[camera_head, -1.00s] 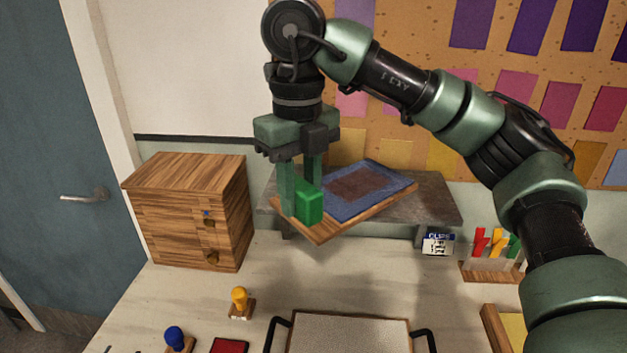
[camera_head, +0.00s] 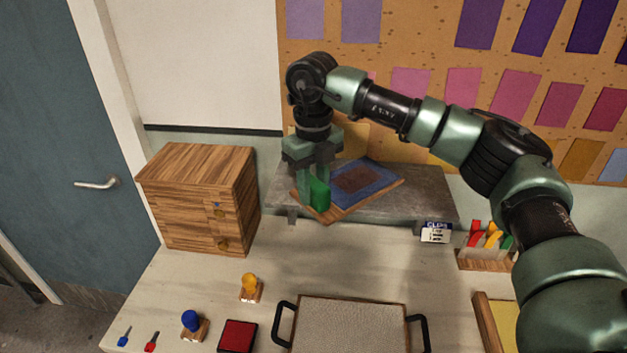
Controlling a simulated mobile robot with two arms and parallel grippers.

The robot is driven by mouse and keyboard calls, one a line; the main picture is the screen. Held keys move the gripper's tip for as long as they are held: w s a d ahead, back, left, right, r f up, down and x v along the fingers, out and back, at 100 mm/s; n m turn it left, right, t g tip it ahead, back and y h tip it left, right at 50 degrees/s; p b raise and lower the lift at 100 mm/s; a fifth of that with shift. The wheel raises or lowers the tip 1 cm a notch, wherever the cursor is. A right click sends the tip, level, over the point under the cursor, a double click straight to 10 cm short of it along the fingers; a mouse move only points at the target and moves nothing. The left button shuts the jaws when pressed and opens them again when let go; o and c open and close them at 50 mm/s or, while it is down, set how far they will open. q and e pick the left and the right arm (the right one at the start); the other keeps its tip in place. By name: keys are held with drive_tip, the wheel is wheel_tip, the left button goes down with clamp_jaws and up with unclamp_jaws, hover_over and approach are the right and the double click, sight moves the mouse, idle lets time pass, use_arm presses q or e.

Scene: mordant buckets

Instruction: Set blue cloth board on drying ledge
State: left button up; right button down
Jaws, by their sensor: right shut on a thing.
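The blue cloth board (camera_head: 377,183) is a wooden board with a blue cloth that has a dark reddish patch in its middle. My right gripper (camera_head: 312,192) is shut on the board's left end, beside a green clip (camera_head: 320,194) there. The board is over the grey drying ledge (camera_head: 425,200), turned at an angle, with its near corner past the ledge's front edge. I cannot tell whether the board touches the ledge. My left gripper is not in view.
A wooden drawer cabinet (camera_head: 198,200) stands left of the ledge. A clip rack (camera_head: 485,258) and a CLIPS label (camera_head: 435,231) are at the right. A tray with black handles (camera_head: 350,325), stamps (camera_head: 250,287) and a red pad (camera_head: 238,336) occupy the front of the table.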

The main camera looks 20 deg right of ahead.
drive_tip(key=shift+w+d, duration=0.1)
drive_tip(key=shift+w, duration=0.05)
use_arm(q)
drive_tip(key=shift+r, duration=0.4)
use_arm(e)
drive_tip(key=shift+f, duration=0.15)
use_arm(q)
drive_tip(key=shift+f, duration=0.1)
use_arm(e)
drive_tip(key=c, duration=1.5)
unclamp_jaws()
drive_tip(key=shift+f, duration=0.2)
drive_tip(key=o, duration=0.4)
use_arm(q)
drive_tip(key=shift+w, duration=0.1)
use_arm(e)
drive_tip(key=shift+r, duration=0.15)
